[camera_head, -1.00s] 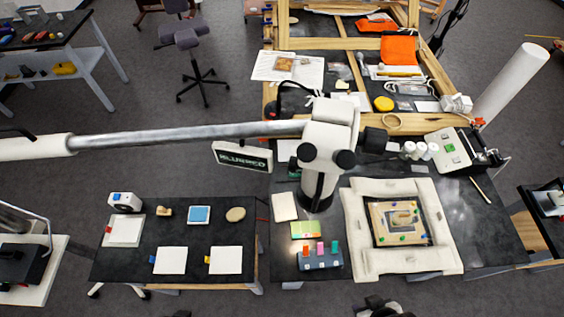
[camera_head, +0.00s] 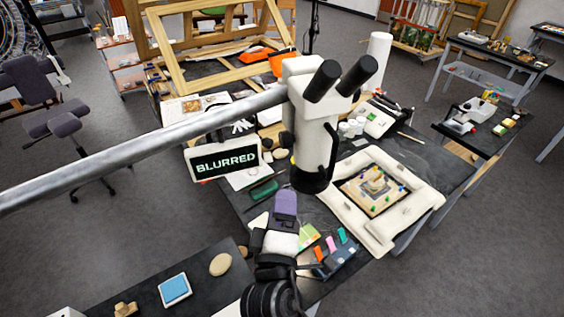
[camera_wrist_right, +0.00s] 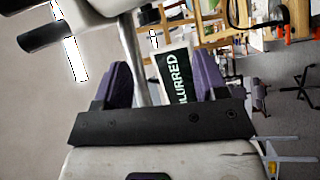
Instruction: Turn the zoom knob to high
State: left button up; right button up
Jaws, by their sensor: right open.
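A white microscope (camera_head: 312,130) with two black eyepieces (camera_head: 340,80) hangs from a metal boom (camera_head: 200,130). Its small screen (camera_head: 227,158) reads BLURRED. I cannot make out the zoom knob for certain. My right gripper (camera_head: 285,205), with purple fingers, is below and left of the microscope's black lower end and appears apart from it. In the right wrist view the fingers (camera_wrist_right: 162,70) are spread and empty. The screen (camera_wrist_right: 178,80) and boom (camera_wrist_right: 131,55) show beyond them, with part of the white microscope (camera_wrist_right: 95,8) at upper left. My left gripper is not in view.
A white padded frame (camera_head: 418,215) holding a gilt fragment (camera_head: 375,186) lies right of the microscope. A rack with coloured tabs (camera_head: 335,260) stands near my right arm. White jars (camera_head: 352,127) and a wooden frame (camera_head: 215,60) are behind. A blue pad (camera_head: 174,290) lies front left.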

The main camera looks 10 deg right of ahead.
aim_at(283, 146)
jog(key=shift+n+t, duration=0.3)
jog(key=shift+t, duration=0.1)
jog(key=x, duration=0.4)
jog(key=r+p+x, duration=0.1)
jog(key=x, duration=0.3)
jog(key=a+x, duration=0.1)
jog(key=x, duration=0.3)
jog(key=shift+w+r+p, duration=0.2)
jog(key=shift+w+p, duration=0.05)
jog(key=shift+p, duration=0.15)
jog(key=shift+w+d+r, duration=0.1)
jog(key=shift+w+d, duration=0.1)
jog(key=shift+w, duration=0.45)
jog(key=shift+c, duration=0.3)
